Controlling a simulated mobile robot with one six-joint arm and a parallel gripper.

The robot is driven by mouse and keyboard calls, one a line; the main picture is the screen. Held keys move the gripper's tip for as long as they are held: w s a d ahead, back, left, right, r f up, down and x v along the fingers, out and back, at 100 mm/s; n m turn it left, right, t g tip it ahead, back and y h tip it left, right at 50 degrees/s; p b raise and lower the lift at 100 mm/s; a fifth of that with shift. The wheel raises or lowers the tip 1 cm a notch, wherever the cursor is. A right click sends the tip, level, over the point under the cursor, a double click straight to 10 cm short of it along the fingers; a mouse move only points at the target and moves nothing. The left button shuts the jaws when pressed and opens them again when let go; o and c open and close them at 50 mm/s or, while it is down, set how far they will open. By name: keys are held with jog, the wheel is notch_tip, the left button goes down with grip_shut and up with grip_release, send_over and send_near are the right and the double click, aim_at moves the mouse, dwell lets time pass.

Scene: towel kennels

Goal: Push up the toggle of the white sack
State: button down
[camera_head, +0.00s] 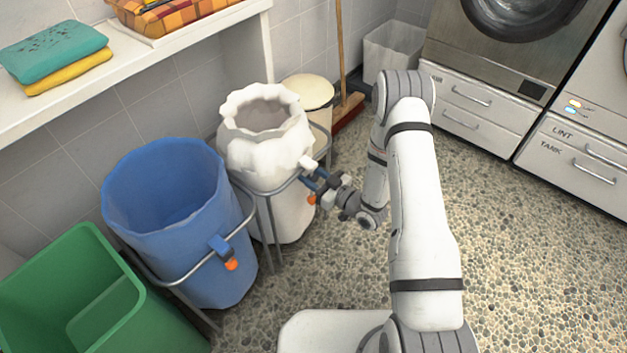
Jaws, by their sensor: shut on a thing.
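The white sack (245,157) hangs in a metal frame between the blue sack and the back wall, its gathered mouth open at the top. A small white toggle (307,162) sits at the right side of its rim. An orange piece (311,199) shows just below it. My gripper (310,179) reaches in from the right at the toggle, its dark fingers shut on it. The fingers partly cover the toggle, so its exact tilt is hard to tell.
A blue sack (180,255) with its own blue and orange toggle (221,248) hangs nearby. A green bin (120,310) stands at lower left. A cream-lidded bin (308,91) and a broom (341,55) are behind. A shelf (150,65) overhangs. Open floor lies right.

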jog(key=shift+s+r+p, duration=0.1)
jog(key=shift+r+p, duration=0.25)
jog(key=shift+r, duration=0.95)
jog(key=c, duration=0.9)
grip_release()
jog(key=p+v, duration=0.1)
jog(key=v, duration=0.6)
jog(key=shift+s+d, duration=0.2)
jog(key=shift+d, duration=0.1)
jog(key=shift+c, duration=0.6)
